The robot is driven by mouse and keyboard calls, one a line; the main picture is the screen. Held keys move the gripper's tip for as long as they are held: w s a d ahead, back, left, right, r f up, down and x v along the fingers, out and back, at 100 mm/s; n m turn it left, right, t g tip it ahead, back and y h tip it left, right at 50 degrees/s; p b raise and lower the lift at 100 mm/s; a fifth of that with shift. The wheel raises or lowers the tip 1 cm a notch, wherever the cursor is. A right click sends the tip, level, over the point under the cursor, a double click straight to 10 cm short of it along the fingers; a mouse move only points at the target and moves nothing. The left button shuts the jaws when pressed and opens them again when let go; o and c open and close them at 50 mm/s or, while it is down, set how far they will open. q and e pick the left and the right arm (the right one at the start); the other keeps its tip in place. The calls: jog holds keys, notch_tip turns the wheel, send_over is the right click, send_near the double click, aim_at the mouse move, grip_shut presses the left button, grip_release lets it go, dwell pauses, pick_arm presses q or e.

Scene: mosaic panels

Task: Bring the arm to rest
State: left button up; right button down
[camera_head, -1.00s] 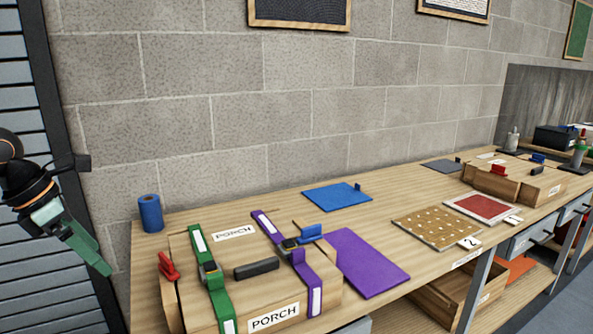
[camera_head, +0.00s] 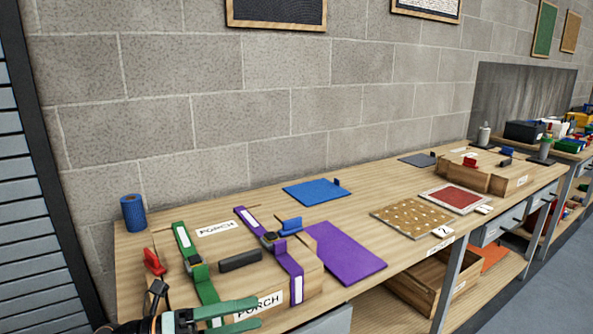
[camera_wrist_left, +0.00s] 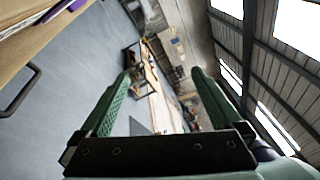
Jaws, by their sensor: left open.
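My left gripper (camera_head: 229,312) shows at the bottom left of the head view, with green fingers pointing right. It is in front of the near edge of the wooden box labelled PORCH (camera_head: 219,278) and covers part of its lower front. The gripper is open, with nothing between its fingers. In the left wrist view its two fingers (camera_wrist_left: 160,95) stand wide apart, with the distant room between them. My right gripper is not in view.
The PORCH box has a green strap (camera_head: 190,258), a purple strap (camera_head: 291,265) and a dark handle (camera_head: 240,261). A blue roll (camera_head: 133,212), a blue mat (camera_head: 316,192), a purple mat (camera_head: 345,253) and a dotted panel (camera_head: 411,217) are on the bench. The floor (camera_head: 550,270) at right is clear.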

pick_arm(q)
jog(key=s+a+f+n+t+y, duration=0.15)
jog(key=f+n+t+y, duration=0.45)
jog(key=n, duration=0.6)
jog(key=s+a+f+n+t+y, duration=0.1)
jog(key=a+f+n+t+y, duration=0.4)
jog(key=f+n, duration=0.55)
jog(key=s+a+f+n+g+y, duration=0.1)
jog(key=s+f+n+g+y, duration=0.3)
jog(key=s+f+n+g, duration=0.3)
jog(key=s+f+n, duration=0.5)
jog(key=s+f, duration=0.5)
jog(key=shift+s+f+y, duration=0.15)
jog(key=shift+s+y, duration=0.15)
jog(key=shift+y, duration=0.1)
jog(key=shift+a+n, duration=0.1)
jog(key=shift+n, duration=0.15)
